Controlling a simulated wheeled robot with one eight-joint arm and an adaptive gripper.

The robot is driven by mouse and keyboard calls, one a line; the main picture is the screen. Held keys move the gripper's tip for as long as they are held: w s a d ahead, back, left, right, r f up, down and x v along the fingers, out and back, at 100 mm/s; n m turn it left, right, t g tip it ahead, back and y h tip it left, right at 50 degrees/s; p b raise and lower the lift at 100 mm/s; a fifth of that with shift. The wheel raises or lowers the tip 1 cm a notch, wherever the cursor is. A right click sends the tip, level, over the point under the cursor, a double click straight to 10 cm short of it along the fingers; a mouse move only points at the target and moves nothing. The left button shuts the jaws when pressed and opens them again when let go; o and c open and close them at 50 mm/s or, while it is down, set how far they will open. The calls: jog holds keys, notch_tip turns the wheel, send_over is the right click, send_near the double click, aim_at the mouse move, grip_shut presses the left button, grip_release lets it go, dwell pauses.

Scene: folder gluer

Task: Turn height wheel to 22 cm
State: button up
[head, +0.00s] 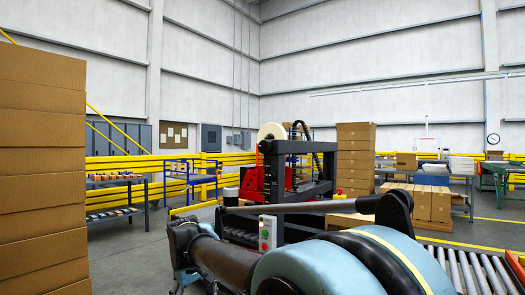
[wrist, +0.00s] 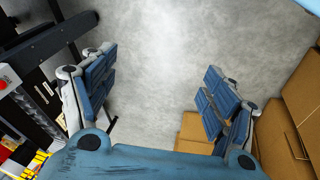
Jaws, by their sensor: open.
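The black-framed machine (head: 315,147) stands in the middle of the head view, partly hidden behind my arm. I cannot make out a height wheel or a height scale in either view. In the wrist view, my gripper (wrist: 155,98) is open and empty, its two blue-padded fingers wide apart over bare grey floor. Part of a dark machine (wrist: 40,45) lies to the left of the fingers, with a red button near the picture's left edge. In the head view my arm covers the lower middle, and the gripper's fingers are not clear there.
A grey control box (head: 267,233) with red and green buttons shows behind my arm. Tall stacked cartons (head: 40,170) stand at left; cartons (wrist: 295,115) also lie right of my gripper. A roller conveyor (head: 475,270) is at lower right. Yellow rails (head: 120,168) run behind.

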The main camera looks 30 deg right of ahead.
jog(key=w+d+r+n+t+h, duration=0.1)
jog(key=w+d+r+n+h, duration=0.25)
jog(key=w+d+r, duration=0.5)
jog(key=w+d+r+n+t+h, duration=0.15)
jog(key=w+d+r+h, duration=0.35)
jog(key=d+r, duration=0.6)
jog(key=n+t+h, duration=0.2)
jog(key=n+h, duration=0.4)
jog(key=n, duration=0.5)
send_near(263, 147)
jog(key=x, duration=1)
jog(key=shift+w+d+r, duration=0.1)
jog(key=shift+w+d, duration=0.15)
jog(key=shift+d, duration=0.1)
jog(key=c, duration=1.1)
